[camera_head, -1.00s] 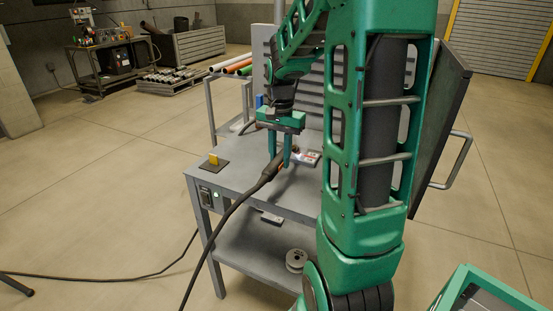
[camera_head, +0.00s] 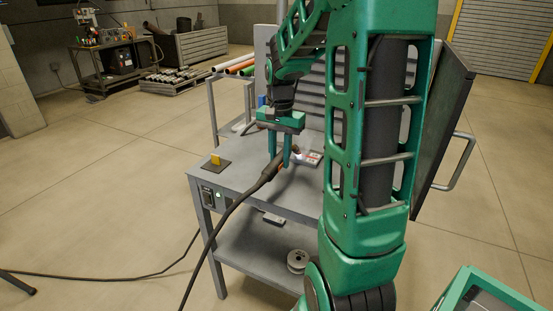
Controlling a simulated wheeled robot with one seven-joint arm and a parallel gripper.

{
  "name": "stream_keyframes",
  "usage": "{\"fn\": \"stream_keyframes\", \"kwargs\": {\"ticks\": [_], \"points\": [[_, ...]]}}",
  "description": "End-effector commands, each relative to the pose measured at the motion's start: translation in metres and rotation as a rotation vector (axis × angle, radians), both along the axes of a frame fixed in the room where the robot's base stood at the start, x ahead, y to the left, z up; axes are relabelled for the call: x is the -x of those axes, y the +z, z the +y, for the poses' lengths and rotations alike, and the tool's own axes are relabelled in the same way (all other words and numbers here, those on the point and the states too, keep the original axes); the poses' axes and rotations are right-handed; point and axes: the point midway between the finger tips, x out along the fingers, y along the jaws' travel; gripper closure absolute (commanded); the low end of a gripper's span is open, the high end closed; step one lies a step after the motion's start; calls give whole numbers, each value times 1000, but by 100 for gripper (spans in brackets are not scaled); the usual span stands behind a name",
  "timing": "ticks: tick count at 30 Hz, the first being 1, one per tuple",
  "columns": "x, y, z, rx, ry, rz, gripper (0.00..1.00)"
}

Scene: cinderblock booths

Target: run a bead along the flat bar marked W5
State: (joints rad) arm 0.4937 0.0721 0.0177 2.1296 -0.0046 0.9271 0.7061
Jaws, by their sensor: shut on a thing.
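My gripper (camera_head: 281,155) is shut on a dark welding torch (camera_head: 268,174) with a thick black cable hanging off the table's front. The torch is tilted, with its front end toward the right, low over the grey table (camera_head: 236,182). A small bright glow (camera_head: 298,155) shows at the torch's front end. A pale and red plate-like piece (camera_head: 312,158) lies there on the table, partly hidden by my arm. The W5 mark cannot be read, and I cannot tell which piece is the flat bar.
A yellow block on a dark pad (camera_head: 216,160) sits at the table's left. A spool (camera_head: 298,261) lies on the lower shelf (camera_head: 255,251). A dark panel with a handle (camera_head: 447,140) stands right of my arm. Open floor (camera_head: 100,190) lies to the left.

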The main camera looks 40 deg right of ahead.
Motion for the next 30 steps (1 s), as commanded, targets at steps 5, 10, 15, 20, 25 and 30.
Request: {"fn": "stream_keyframes", "kwargs": {"ticks": [5, 10, 15, 20, 25, 30], "points": [[-2, 0, 1, 1, 0, 0, 100], [-3, 0, 1, 1, 0, 0, 100], [-4, 0, 1, 1, 0, -1, 100], [-5, 0, 2, 1, 0, -1, 100], [-6, 0, 2, 1, 0, -1, 100], [-7, 0, 3, 1, 0, -1, 100]]}}
